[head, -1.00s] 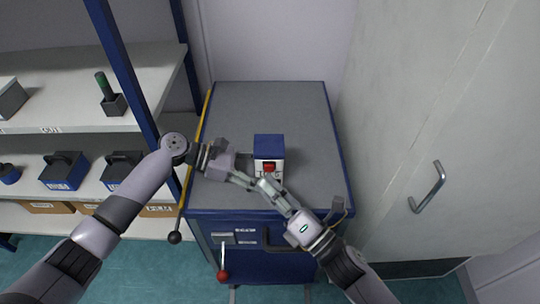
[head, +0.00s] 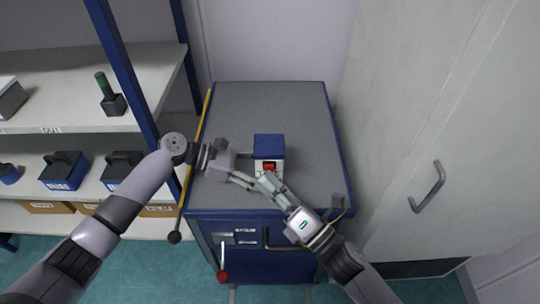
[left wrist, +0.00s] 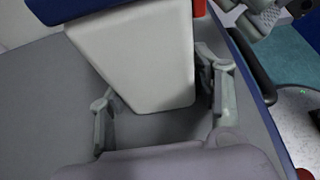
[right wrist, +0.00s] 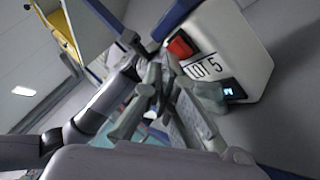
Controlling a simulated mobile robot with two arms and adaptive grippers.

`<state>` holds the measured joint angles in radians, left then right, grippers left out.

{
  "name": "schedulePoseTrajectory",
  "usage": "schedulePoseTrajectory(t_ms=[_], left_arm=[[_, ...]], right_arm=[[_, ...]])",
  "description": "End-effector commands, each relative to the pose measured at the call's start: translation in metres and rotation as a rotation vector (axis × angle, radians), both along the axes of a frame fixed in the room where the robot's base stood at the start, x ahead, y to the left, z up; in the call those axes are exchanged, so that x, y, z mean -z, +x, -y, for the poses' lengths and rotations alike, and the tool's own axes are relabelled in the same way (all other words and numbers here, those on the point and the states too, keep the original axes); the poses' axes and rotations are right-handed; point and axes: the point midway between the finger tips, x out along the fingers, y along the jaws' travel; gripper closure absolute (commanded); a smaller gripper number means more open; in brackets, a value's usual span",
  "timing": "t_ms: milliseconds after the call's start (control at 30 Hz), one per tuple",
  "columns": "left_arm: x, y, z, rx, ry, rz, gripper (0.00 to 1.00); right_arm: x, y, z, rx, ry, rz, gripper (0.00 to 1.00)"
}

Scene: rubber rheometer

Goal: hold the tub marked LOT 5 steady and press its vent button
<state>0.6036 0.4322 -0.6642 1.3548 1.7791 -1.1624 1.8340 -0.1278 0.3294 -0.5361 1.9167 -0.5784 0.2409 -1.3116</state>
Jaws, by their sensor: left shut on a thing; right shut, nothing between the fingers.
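The tub marked LOT 5 (head: 269,146) is white with a blue top and stands on the grey cabinet top. Its red vent button (head: 269,167) is on the front, above the label (right wrist: 205,69). My left gripper (left wrist: 163,103) is shut on the tub from the left, one finger on each side of the white body. My right gripper (head: 265,181) is shut and empty in front of the tub, its tips close to the button. In the right wrist view the fingers partly cover the tub's front; I cannot tell whether they touch the button (right wrist: 180,46).
The blue cabinet (head: 288,226) has levers and a black handle on its front. Shelves (head: 60,105) with dark-blue boxes stand at the left. A tall pale door (head: 400,120) with a metal handle is at the right. The back of the cabinet top is clear.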

Motion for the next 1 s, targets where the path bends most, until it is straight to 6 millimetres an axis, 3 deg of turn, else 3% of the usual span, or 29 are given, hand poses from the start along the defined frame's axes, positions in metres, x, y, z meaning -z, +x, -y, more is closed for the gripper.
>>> schedulePoseTrajectory(t_ms=[1000], left_arm=[[0.0005,-0.0004,0.0001,0.001,0.001,0.0,0.86]], right_arm=[[0.0,0.0094,0.0003,0.001,-0.001,-0.001,1.0]])
